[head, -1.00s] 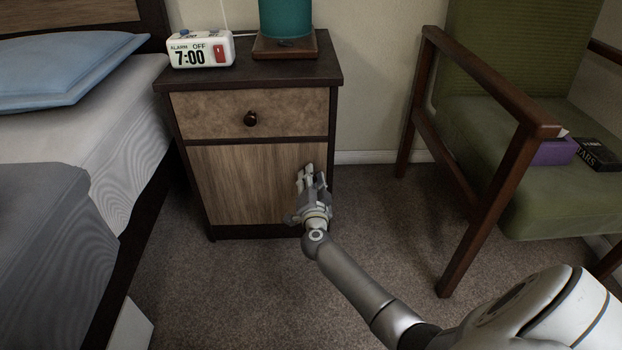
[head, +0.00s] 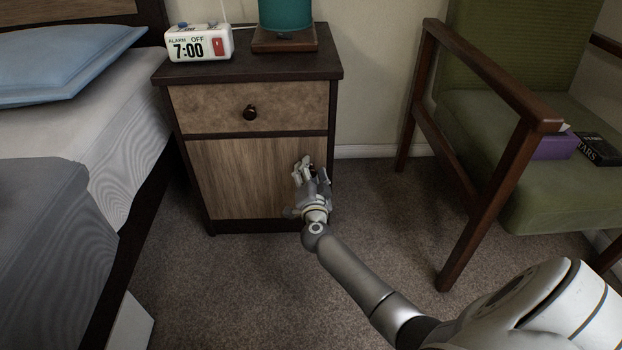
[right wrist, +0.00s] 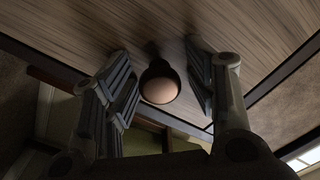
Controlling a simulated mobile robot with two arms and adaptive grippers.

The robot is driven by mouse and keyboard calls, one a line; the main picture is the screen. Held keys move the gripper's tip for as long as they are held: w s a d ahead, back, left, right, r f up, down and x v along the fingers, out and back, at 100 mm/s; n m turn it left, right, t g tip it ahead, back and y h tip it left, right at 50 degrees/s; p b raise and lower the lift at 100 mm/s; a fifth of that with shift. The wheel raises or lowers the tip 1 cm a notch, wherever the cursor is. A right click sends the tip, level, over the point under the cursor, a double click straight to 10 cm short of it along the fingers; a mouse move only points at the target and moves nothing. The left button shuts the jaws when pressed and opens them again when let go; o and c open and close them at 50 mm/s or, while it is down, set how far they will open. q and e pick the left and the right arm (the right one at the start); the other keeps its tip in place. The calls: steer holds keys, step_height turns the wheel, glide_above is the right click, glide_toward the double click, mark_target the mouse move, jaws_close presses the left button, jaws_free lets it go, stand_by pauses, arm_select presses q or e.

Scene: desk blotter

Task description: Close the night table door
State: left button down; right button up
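The night table (head: 250,75) stands between the bed and the chair, with a drawer above and a wooden door (head: 235,180) below. The door looks flush with the frame in the head view. My right gripper (head: 310,167) is at the right side of the door. In the right wrist view, its two fingers (right wrist: 160,60) are spread apart, one on each side of the round door knob (right wrist: 159,83). Gaps show between the fingers and the knob. In the head view the gripper mostly hides this knob. My left gripper is not in view.
An alarm clock (head: 199,44) and a teal lamp (head: 285,15) stand on the night table. The bed (head: 70,150) is at the left. A green armchair (head: 490,110) is at the right. Carpet (head: 220,290) lies clear in front of the night table.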

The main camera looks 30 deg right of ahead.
steer(key=v, duration=1.1)
steer(key=shift+s+a, duration=0.2)
steer(key=shift+s, duration=0.2)
